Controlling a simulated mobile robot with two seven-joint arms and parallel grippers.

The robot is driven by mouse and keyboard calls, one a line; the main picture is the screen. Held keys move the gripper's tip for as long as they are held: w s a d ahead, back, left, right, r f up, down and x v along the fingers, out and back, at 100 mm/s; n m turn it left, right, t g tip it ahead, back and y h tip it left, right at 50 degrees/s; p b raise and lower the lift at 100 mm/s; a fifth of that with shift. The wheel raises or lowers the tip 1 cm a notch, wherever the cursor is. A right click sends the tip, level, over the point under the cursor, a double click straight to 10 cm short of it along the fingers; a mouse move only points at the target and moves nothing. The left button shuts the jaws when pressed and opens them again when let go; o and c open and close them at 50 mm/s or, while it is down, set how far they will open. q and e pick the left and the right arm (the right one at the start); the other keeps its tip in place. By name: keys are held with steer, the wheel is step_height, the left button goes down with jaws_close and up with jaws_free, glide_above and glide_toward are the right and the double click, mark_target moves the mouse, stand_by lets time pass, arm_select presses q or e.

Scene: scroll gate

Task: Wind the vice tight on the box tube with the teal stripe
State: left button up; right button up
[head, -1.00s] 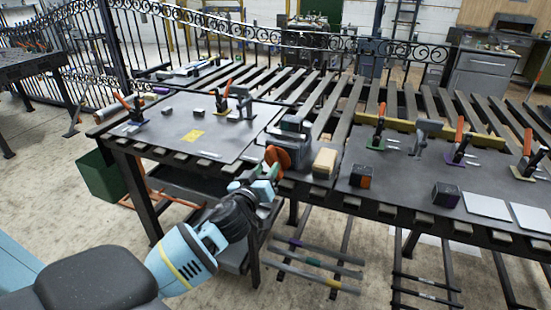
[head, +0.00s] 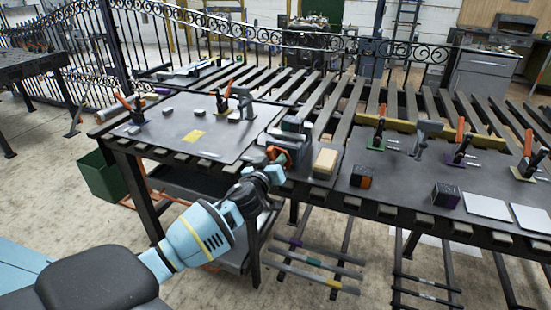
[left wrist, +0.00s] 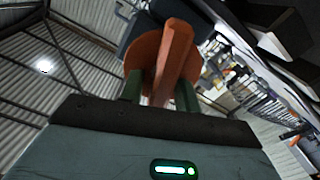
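The dark grey vice (head: 291,128) stands at the table's front edge, with an orange-red handle (head: 280,154) on its near side. In the left wrist view the handle (left wrist: 172,55) is a round disc with a bar across it. My left gripper (head: 270,174) is at the handle. Its two green fingers (left wrist: 159,92) stand apart on either side of the handle's bar, with a small gap showing, so I see it as open. I cannot make out a teal-striped tube in the vice jaws. My right gripper is out of view.
Striped bars (head: 318,263) lie on a low rack under the table. A tan block (head: 325,160) stands right of the vice. Several toggle clamps (head: 376,135) and dark blocks (head: 446,195) stand farther right. A plate (head: 180,142) lies to the left.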

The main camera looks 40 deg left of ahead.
arm_select(q)
jaws_close()
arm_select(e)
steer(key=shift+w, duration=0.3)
arm_select(q)
steer(key=shift+m, duration=0.4)
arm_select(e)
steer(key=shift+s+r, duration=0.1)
